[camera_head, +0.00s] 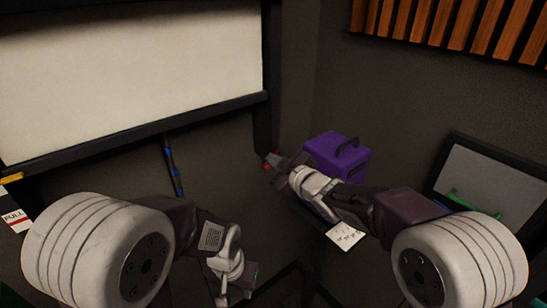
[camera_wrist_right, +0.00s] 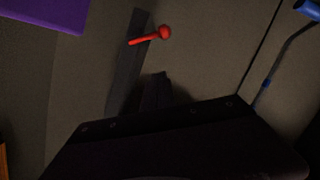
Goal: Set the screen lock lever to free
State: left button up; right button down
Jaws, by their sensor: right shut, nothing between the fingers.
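The red screen lock lever (camera_wrist_right: 150,37) shows in the right wrist view, a thin stem with a round knob, set on a dark upright strip (camera_wrist_right: 124,75). In the head view small red parts of it (camera_head: 266,166) show by the tip of my right gripper (camera_head: 275,162). In the right wrist view that gripper (camera_wrist_right: 155,84) is shut and empty, with a visible gap in the picture between its fingertips and the lever. My left gripper (camera_head: 236,290) hangs low, away from the lever; its finger opening is not clear.
A large pale screen (camera_head: 130,75) in a dark frame fills the upper left. A purple box (camera_head: 337,155) with a black handle stands behind my right arm. A white card (camera_head: 344,236) lies below it. A blue-gripped rod (camera_head: 174,170) hangs below the screen.

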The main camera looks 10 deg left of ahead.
jog(key=w+a+f+p, duration=0.2)
jog(key=w+f, duration=0.2)
jog(key=w, duration=0.2)
jog(key=shift+a+f, duration=0.25)
jog(key=shift+f, duration=0.1)
jog(key=shift+a, duration=0.1)
jog(key=shift+w+d+f+n+t+b, duration=0.55)
jog(key=shift+n+b, duration=0.9)
jog(key=shift+b, duration=2.65)
jog(key=shift+w+f+n+t+b, duration=0.1)
jog(key=shift+f+n+t+b, duration=0.7)
jog(key=shift+b, duration=3.35)
jog(key=shift+w+d+f+n+t+b, duration=0.2)
jog(key=shift+f+n+b, duration=0.55)
jog(key=shift+n+b, duration=2.35)
jog(key=shift+m+b, duration=0.95)
jog(key=shift+b, duration=0.05)
